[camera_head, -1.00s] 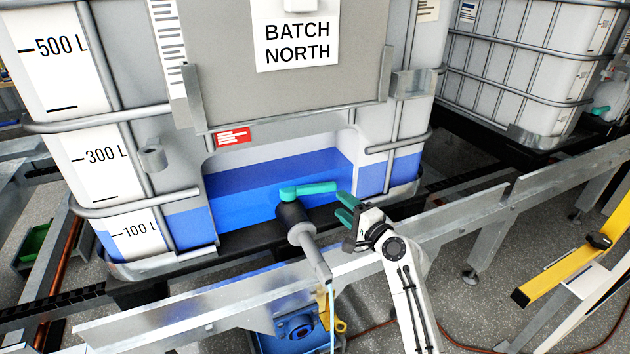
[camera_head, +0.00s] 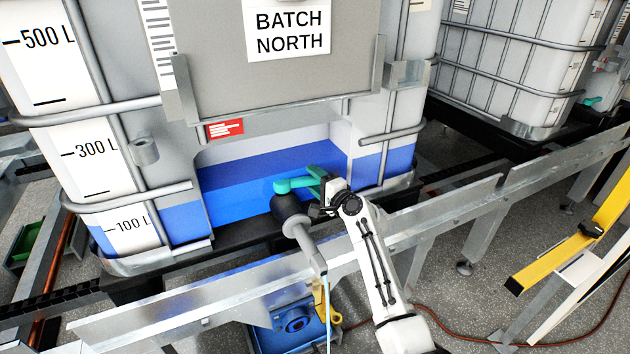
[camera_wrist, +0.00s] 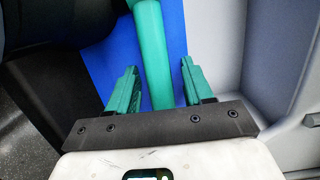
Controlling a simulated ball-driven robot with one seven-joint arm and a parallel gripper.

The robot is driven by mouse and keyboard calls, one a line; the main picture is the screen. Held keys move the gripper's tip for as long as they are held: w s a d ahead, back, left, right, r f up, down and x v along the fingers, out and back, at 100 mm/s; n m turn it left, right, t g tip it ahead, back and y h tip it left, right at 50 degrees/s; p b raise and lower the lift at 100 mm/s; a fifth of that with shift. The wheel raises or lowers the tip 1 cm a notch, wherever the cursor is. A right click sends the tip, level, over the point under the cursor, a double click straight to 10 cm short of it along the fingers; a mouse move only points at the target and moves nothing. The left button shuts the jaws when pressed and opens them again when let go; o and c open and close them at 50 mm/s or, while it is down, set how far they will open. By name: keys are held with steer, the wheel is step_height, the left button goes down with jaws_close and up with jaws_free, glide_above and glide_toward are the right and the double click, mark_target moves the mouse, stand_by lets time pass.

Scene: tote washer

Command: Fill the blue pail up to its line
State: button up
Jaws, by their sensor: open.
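The teal valve lever (camera_head: 290,185) sits on the black outlet valve (camera_head: 287,207) of the tank marked BATCH NORTH and points to the right. A grey spout (camera_head: 308,245) runs down from the valve, and a thin pale stream (camera_head: 327,315) falls from its end. My gripper (camera_head: 322,184) is at the lever's free end. In the wrist view the lever (camera_wrist: 153,50) passes between the two teal fingers of my open gripper (camera_wrist: 157,82), with gaps on both sides. A blue object (camera_head: 292,322) lies below the spout; I cannot tell whether it is the pail. No fill line shows.
The tank (camera_head: 140,95) holds blue liquid and has litre marks. A yellow frame (camera_head: 560,260) stands at the right. An orange hose (camera_head: 480,345) lies on the floor.

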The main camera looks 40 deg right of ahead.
steer(key=shift+c, duration=0.4)
jaws_close()
steer(key=shift+f, duration=0.1)
